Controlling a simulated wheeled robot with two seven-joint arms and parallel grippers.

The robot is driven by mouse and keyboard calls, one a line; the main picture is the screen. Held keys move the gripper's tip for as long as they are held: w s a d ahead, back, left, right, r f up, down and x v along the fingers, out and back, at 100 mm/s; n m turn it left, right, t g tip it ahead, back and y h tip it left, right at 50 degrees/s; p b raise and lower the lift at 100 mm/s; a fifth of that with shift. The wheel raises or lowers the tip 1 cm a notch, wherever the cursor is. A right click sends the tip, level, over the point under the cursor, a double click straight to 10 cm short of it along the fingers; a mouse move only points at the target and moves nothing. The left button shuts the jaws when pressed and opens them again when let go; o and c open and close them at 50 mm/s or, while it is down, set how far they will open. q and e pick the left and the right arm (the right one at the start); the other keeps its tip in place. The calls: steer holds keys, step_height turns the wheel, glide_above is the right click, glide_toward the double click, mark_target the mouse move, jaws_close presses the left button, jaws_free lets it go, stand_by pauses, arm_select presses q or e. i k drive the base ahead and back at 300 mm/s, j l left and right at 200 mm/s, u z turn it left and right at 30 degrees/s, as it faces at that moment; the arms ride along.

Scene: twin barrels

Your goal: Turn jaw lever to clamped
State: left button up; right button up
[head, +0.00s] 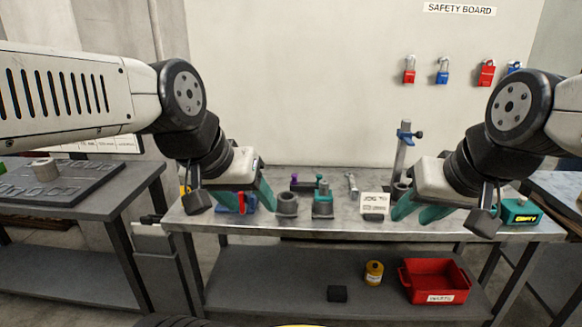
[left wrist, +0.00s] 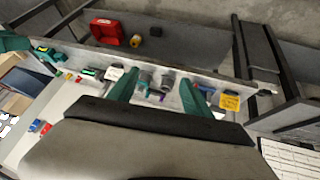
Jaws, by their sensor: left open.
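My left gripper (head: 247,203) is open and empty above the left part of the bench. Its two teal fingers stand apart in the left wrist view (left wrist: 158,92), with bench parts seen beyond them. A blue block with an upright red piece (head: 240,204) shows between the fingers in the head view. Right of it are a dark grey cylinder (head: 288,204) and a teal-based fixture (head: 322,200). A purple-topped piece (head: 294,180) stands behind. I cannot tell which part is the jaw lever. My right gripper (head: 421,211) is over the right part of the bench; its finger gap is unclear.
A white sign (head: 374,204) and a tall post (head: 402,155) stand between my grippers. A teal box (head: 520,211) is at the right. A red bin (head: 435,280) and yellow can (head: 374,273) are on the lower shelf. Padlocks hang on the wall.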

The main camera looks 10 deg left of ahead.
mark_target(242, 206)
steer(key=j+z, duration=0.15)
steer(key=z, duration=0.25)
steer(key=j+z, duration=0.2)
steer(key=z, duration=0.25)
steer(key=j+z, duration=0.2)
steer(key=j, duration=0.3)
steer(key=j+z, duration=0.2)
steer(key=j, duration=0.3)
steer(key=k+j+z, duration=0.15)
steer(key=j, duration=0.3)
steer(key=k+j+z, duration=0.2)
steer(key=j, duration=0.3)
steer(key=k+j, duration=0.1)
steer(key=j, duration=0.3)
steer(key=k+j, duration=0.1)
steer(key=j, duration=0.3)
steer(key=k+j, duration=0.1)
steer(key=j, duration=0.3)
steer(key=k+j, duration=0.1)
steer(key=j, duration=0.3)
steer(key=i+z, duration=0.05)
